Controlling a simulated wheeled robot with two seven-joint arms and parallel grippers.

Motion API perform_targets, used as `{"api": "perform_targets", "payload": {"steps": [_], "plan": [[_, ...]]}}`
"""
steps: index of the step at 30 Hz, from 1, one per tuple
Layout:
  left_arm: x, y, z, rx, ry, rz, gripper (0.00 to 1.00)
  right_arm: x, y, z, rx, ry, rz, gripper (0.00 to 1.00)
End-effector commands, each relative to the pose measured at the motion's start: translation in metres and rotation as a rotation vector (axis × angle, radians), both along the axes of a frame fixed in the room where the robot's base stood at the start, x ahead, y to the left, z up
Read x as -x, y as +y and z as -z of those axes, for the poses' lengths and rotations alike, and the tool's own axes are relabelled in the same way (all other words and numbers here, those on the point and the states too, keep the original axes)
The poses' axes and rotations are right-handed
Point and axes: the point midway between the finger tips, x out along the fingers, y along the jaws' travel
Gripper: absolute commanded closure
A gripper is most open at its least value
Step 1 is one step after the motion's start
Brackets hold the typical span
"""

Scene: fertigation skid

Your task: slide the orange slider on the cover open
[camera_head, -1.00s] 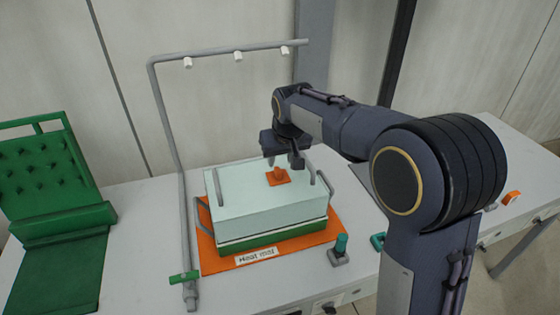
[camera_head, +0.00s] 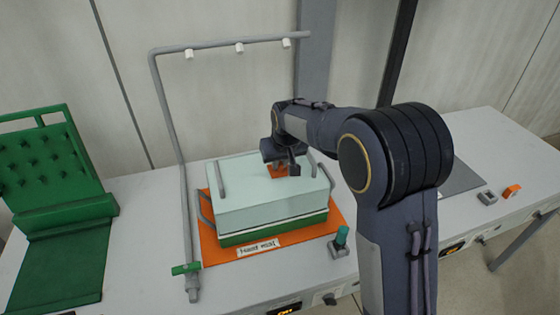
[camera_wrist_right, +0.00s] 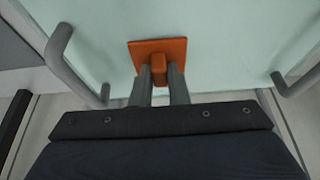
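The pale mint cover (camera_head: 262,194) sits on a green tray (camera_head: 285,228) on the orange heat mat (camera_head: 213,252). The orange slider (camera_head: 279,171) is on top of the cover, partly hidden by my right gripper (camera_head: 281,165) in the head view. In the right wrist view, the slider's small raised knob (camera_wrist_right: 158,68) stands on a square orange plate (camera_wrist_right: 172,47). The two fingers of my right gripper (camera_wrist_right: 160,75) are close together, one on each side of the knob, and appear to pinch it. My left gripper is not in view.
Grey handles (camera_head: 221,178) rise near the cover's ends. A grey pipe frame (camera_head: 172,130) with white nozzles stands behind and left. A green-capped fitting (camera_head: 341,238) is at the mat's front right corner. A green peg tray (camera_head: 50,170) is at far left.

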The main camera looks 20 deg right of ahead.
Motion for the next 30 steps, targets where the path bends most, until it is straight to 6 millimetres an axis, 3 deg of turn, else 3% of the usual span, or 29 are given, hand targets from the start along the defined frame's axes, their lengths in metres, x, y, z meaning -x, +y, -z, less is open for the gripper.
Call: {"api": "perform_targets", "payload": {"steps": [10, 18, 21, 30], "plan": [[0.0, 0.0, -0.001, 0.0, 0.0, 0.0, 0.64, 0.0, 0.004, -0.001, 0.0, 0.0, -0.001, 1.0], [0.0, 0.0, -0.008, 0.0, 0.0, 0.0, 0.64, 0.002, 0.053, -0.001, 0.0, 0.0, -0.004, 1.0], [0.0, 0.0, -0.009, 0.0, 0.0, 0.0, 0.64, 0.002, 0.061, -0.001, 0.001, 0.0, -0.002, 1.0], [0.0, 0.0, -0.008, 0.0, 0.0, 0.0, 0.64, 0.002, 0.062, 0.0, -0.001, -0.001, 0.0, 1.0]]}}
